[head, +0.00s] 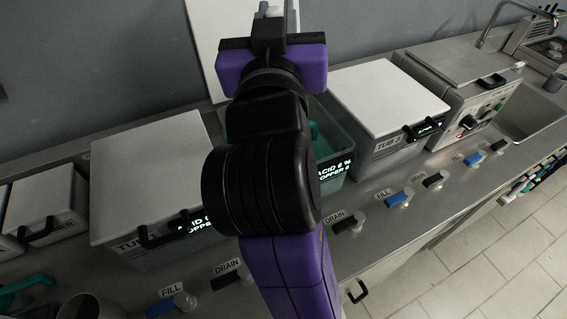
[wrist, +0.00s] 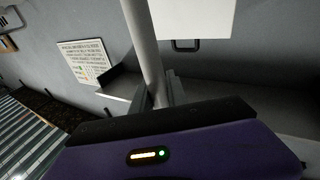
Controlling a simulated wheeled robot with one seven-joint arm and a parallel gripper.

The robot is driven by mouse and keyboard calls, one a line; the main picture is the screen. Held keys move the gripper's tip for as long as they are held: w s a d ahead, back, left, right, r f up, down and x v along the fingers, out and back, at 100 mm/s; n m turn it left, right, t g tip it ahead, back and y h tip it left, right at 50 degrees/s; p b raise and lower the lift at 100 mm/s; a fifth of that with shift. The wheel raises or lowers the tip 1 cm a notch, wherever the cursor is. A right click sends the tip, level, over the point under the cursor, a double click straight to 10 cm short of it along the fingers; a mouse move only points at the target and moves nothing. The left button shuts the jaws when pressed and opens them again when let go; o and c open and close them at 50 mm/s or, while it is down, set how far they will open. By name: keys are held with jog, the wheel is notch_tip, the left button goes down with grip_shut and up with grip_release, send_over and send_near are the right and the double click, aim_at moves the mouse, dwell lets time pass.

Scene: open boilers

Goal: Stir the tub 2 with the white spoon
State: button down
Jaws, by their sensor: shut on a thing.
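The open tub (head: 338,165) in the middle of the counter stands between a closed tub on its left and the closed tub marked TUB 3 on its right. Its own number is hidden behind my arm; its white lid (head: 208,45) is raised behind it. Something teal (head: 320,140) shows inside. My gripper (wrist: 158,95) is shut on a pale rod, which I take as the handle of the white spoon (wrist: 146,45). In the head view my purple wrist is above the open tub's back. The spoon's lower end is hidden.
A closed tub (head: 150,165) stands at left and closed TUB 3 (head: 385,95) at right. Fill and drain valves (head: 398,198) line the counter's front. A control unit (head: 480,105) and sink (head: 530,115) are farther right. A grey wall stands behind.

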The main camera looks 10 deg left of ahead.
notch_tip(320, 180, up, 4)
jog(key=p, duration=0.3)
dwell(0.6)
